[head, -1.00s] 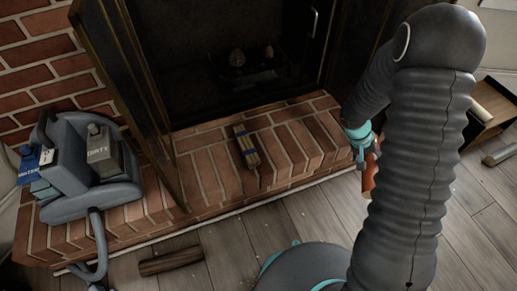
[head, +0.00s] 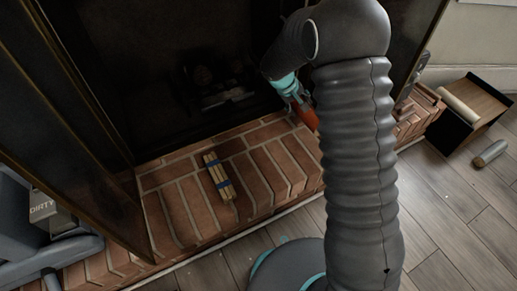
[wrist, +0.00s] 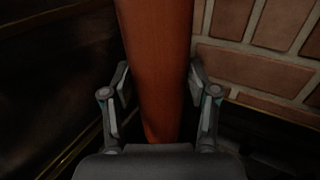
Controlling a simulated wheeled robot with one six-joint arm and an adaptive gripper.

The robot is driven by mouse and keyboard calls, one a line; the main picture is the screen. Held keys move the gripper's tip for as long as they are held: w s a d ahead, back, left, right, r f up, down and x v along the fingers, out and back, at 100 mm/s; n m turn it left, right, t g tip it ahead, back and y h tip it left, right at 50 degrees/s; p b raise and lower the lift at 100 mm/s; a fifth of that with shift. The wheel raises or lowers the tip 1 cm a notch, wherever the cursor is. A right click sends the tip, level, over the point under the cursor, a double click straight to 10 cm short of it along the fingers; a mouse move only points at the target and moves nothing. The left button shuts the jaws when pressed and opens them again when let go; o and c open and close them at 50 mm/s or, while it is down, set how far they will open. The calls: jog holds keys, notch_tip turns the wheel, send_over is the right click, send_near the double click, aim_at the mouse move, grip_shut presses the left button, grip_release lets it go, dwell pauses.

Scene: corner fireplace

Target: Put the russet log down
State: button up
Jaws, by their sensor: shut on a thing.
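The russet log (head: 305,115) is in my gripper (head: 293,97), in front of the open fireplace and above the right part of the brick hearth (head: 178,205). In the wrist view the log (wrist: 157,60) runs upward between the two fingers of my gripper (wrist: 160,90), which is shut on it. The log's far end runs out of the wrist view, and my arm hides part of it in the head view.
A bundle of sticks with blue bands (head: 218,176) lies on the hearth. The fireplace door (head: 85,130) stands open at left, beside a grey vacuum-like machine (head: 60,235). A log holder (head: 470,110) stands at right, with a loose log (head: 490,153) on the floor.

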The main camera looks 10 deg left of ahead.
jog(key=s+a+f, duration=0.4)
jog(key=s, duration=0.1)
jog(key=s+a+f+b, duration=0.1)
jog(key=s+a+f, duration=0.1)
jog(key=s+a, duration=0.1)
jog(key=shift+s+f, duration=0.1)
jog(key=shift+f, duration=0.2)
jog(key=shift+f+b, duration=0.35)
jog(key=shift+f, duration=1.6)
jog(key=shift+f, duration=0.15)
jog(key=o, duration=1.6)
jog(key=shift+r, duration=0.3)
jog(key=p+v, duration=0.1)
jog(key=v, duration=1)
jog(key=shift+a+r, duration=0.15)
jog(key=shift+r, duration=0.15)
